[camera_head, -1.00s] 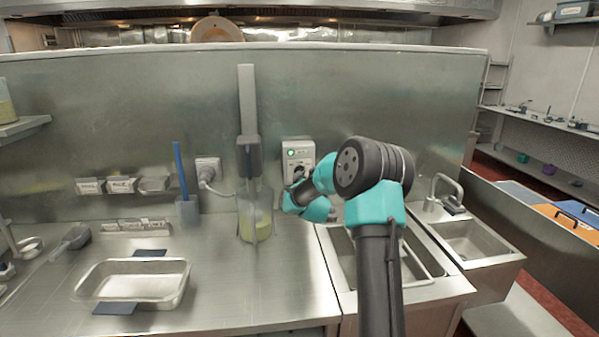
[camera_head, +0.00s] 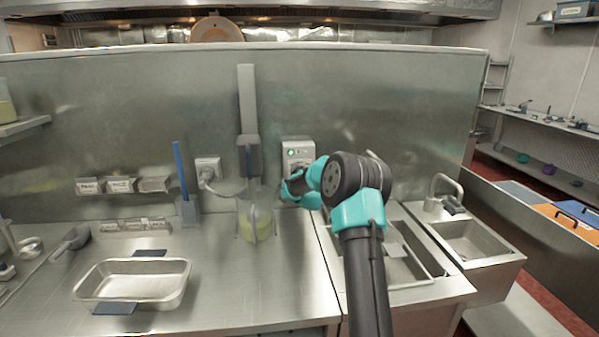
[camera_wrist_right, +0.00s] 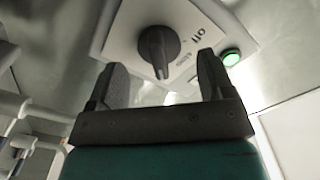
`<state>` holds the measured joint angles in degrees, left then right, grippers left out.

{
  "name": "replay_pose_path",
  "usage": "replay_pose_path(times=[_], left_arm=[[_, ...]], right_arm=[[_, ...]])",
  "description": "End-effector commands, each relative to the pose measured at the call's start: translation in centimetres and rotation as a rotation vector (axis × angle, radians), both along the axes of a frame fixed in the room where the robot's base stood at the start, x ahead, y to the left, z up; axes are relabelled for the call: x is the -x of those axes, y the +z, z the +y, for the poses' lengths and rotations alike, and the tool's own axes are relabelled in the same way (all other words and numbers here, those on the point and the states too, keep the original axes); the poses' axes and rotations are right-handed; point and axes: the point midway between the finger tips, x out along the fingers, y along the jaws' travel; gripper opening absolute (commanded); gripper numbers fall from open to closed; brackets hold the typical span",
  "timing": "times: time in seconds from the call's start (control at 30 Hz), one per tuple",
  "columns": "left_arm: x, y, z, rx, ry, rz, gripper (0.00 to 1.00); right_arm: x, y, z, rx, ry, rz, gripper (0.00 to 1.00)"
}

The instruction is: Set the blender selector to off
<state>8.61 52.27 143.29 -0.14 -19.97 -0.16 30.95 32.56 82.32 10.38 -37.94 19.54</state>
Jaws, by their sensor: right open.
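The blender selector is a dark grey knob (camera_wrist_right: 158,48) on a pale control box (camera_head: 297,150) fixed to the steel wall. In the right wrist view, the printed word "off" and a lit green lamp (camera_wrist_right: 231,57) are to the knob's right. My right gripper (camera_wrist_right: 165,75) is open, with one finger on each side of the knob's lower part in that view; I cannot tell whether they touch it. In the head view my right arm hides most of the knob. The blender (camera_head: 249,155) stands left of the box, its lower end in a clear jug (camera_head: 256,224).
A steel pan (camera_head: 134,281) sits at the front left of the counter. A blue-handled tool (camera_head: 180,170) stands left of the blender. A socket with a cable (camera_head: 208,170) is on the wall. Sinks (camera_head: 470,240) lie to the right.

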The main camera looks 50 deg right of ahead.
Motion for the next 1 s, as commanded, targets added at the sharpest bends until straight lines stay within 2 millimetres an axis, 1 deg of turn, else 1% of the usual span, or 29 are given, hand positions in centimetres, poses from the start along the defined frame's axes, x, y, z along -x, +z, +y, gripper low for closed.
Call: replay_pose_path(times=[0.3, 0.57, 0.67, 1.0], left_arm=[[0.0, 0.0, 0.0, 0.0, 0.0, 0.0, 0.43], [0.0, 0.0, 0.0, 0.0, 0.0, 0.0, 0.43], [0.0, 0.0, 0.0, 0.0, 0.0, 0.0, 0.43], [0.0, 0.0, 0.0, 0.0, 0.0, 0.0, 0.43]], right_arm=[[-0.68, -0.04, -0.54, 0.0, 0.0, 0.0, 0.74], [-0.73, -0.02, -0.58, 0.0, 0.0, 0.0, 0.74], [-0.72, -0.02, -0.58, 0.0, 0.0, 0.0, 0.67], [-0.72, -0.02, -0.58, 0.0, 0.0, 0.0, 0.34]])
